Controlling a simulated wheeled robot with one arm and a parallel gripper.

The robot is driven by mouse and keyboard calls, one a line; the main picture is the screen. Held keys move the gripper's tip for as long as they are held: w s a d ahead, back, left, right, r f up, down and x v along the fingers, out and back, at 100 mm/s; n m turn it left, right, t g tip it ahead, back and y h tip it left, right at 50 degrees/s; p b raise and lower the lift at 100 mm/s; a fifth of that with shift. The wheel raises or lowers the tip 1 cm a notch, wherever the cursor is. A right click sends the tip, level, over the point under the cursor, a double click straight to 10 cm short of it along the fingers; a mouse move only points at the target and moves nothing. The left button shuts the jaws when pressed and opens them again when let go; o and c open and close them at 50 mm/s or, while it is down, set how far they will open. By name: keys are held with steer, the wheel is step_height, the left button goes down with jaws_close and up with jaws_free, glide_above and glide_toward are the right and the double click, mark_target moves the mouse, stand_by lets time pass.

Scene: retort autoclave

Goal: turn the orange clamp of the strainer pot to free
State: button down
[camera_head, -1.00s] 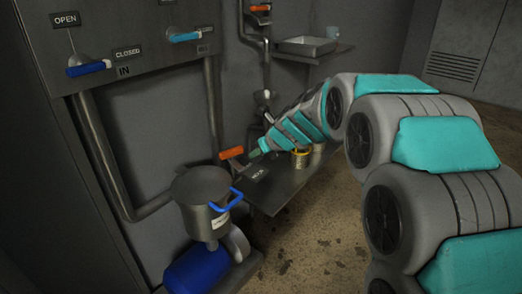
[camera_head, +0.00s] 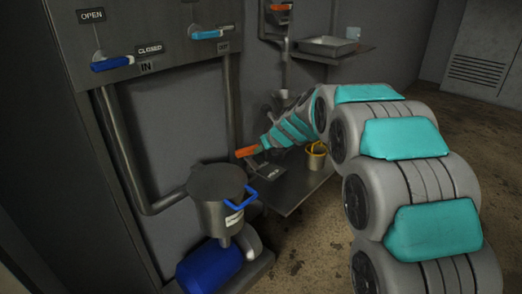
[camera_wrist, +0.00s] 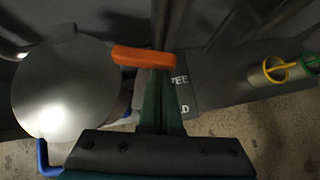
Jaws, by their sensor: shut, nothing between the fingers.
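The orange clamp handle (camera_head: 248,151) stands behind the strainer pot (camera_head: 218,205), near the wall pipe. In the wrist view the orange handle (camera_wrist: 143,57) lies nearly level, across the line of my fingers. My gripper (camera_wrist: 161,88) is shut and empty, close to the handle's right part; I cannot tell whether they touch. The pot's round lid (camera_wrist: 62,85) is on the left in the wrist view, with its blue handle (camera_wrist: 42,155) below. A label plate (camera_wrist: 183,90) right of the fingers shows "EE" and "D"; the rest is hidden.
A blue motor-like cylinder (camera_head: 208,265) lies below the pot. A low shelf (camera_head: 290,193) holds small cans, one with a yellow handle (camera_head: 316,155). A panel above has a blue lever (camera_head: 112,63) and a light-blue lever (camera_head: 207,34). The floor at right is open.

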steer(key=n+g+p, duration=0.1)
steer(key=w+n+y+p, duration=0.1)
steer(key=n, duration=0.1)
steer(key=shift+w+a+r+g+y, duration=0.1)
steer(key=shift+w+g+y, duration=0.2)
steer(key=shift+g, duration=0.1)
steer(key=shift+r, duration=0.1)
steer(key=s+d+r+p, duration=0.1)
steer(key=s+d+r, duration=0.5)
steer(key=d, duration=0.3)
steer(key=shift+s+d+r, duration=0.15)
steer(key=shift+s+r, duration=0.2)
steer(key=c, duration=1.6)
jaws_free()
